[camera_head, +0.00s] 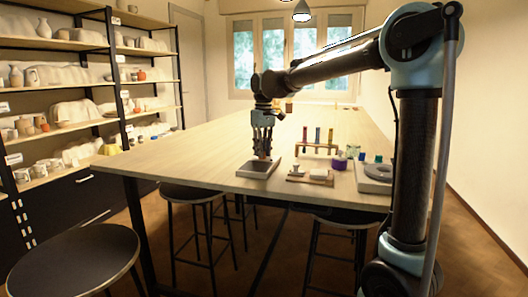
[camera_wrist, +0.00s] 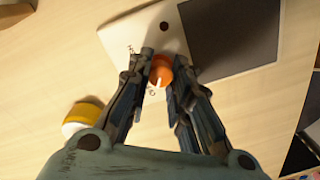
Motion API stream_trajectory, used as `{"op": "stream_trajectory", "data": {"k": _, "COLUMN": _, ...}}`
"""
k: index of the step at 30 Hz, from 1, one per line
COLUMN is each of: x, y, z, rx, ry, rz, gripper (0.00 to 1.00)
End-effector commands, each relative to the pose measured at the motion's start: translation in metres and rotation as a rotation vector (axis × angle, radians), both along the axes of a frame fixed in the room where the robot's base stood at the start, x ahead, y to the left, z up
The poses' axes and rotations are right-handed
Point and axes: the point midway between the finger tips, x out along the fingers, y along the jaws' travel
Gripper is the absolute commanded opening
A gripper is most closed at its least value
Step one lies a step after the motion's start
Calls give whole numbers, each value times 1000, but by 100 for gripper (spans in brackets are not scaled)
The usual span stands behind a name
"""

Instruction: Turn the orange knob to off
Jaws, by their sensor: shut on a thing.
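The orange knob (camera_wrist: 161,76) sits on the white edge of a flat device (camera_wrist: 125,38) with a dark square plate (camera_wrist: 232,35), seen in the wrist view. The knob carries a white pointer line that points toward the bottom of the wrist view. Small dark marks are printed beside the knob, too small to read surely. My gripper (camera_wrist: 164,62) points down with its two fingers on either side of the knob, shut on it. In the head view the device (camera_head: 253,174) lies at the table's near edge, with my gripper (camera_head: 263,153) directly over it; the knob is mostly hidden there.
In the wrist view a jar with a yellow band (camera_wrist: 85,117) stands close to my fingers. The table behind is largely clear.

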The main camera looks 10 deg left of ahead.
Motion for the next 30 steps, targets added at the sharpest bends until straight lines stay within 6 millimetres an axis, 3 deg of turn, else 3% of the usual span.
{"op": "stream_trajectory", "data": {"k": 9, "x": 3, "y": 0, "z": 1, "rx": 0, "ry": -5, "rz": 105, "gripper": 0}}
{"op": "stream_trajectory", "data": {"k": 24, "x": 3, "y": 0, "z": 1, "rx": -1, "ry": -5, "rz": 122, "gripper": 0}}
{"op": "stream_trajectory", "data": {"k": 25, "x": 3, "y": 0, "z": 1, "rx": -1, "ry": -5, "rz": 122, "gripper": 24}}
{"op": "stream_trajectory", "data": {"k": 27, "x": 2, "y": 0, "z": 1, "rx": -1, "ry": -5, "rz": 122, "gripper": 40}}
{"op": "stream_trajectory", "data": {"k": 30, "x": 2, "y": 0, "z": 1, "rx": -1, "ry": -3, "rz": 123, "gripper": 41}}
